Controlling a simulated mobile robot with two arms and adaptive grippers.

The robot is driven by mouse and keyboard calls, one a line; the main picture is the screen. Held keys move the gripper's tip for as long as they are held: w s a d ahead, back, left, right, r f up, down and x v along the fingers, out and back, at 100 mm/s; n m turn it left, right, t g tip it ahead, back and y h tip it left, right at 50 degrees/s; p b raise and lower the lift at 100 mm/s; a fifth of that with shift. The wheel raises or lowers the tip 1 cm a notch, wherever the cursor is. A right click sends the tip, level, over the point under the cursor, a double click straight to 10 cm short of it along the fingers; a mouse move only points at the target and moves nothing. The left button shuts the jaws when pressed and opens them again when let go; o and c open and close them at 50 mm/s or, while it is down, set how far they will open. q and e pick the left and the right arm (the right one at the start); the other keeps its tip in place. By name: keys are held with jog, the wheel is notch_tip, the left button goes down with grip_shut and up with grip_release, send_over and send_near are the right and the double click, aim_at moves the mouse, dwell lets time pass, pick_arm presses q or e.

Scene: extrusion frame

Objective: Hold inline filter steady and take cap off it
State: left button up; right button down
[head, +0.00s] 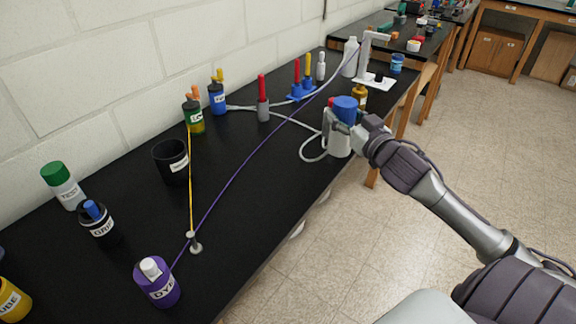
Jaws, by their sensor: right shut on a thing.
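The inline filter (339,147) appears to be the white cylinder near the right edge of the black bench, with a white hose looping at its left. A blue cap (345,103) sits on its top. My right gripper (343,118) reaches in from the right and is shut around the upper part of the filter, just below the cap. The fingers hide part of the filter, so exactly where they touch it is hard to see. My left gripper is not in view.
An amber bottle (359,95) stands just behind the filter. Red-handled (263,108) and blue-based tools (296,93) stand further left. A purple line and a yellow line cross the bench (255,215). A purple pot (157,283) and a black cup (171,162) are at left. The middle front is mostly clear.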

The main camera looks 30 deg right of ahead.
jog(key=shift+w+a+r, duration=0.1)
jog(key=shift+w+r, duration=0.05)
jog(key=shift+w, duration=0.05)
jog(key=w+a+f, duration=0.7)
jog(key=a+f, duration=0.1)
jog(key=f, duration=0.2)
jog(key=shift+w+f, duration=0.25)
jog(key=shift+f, duration=0.05)
jog(key=shift+f, duration=0.1)
jog(key=shift+c, duration=2)
grip_release()
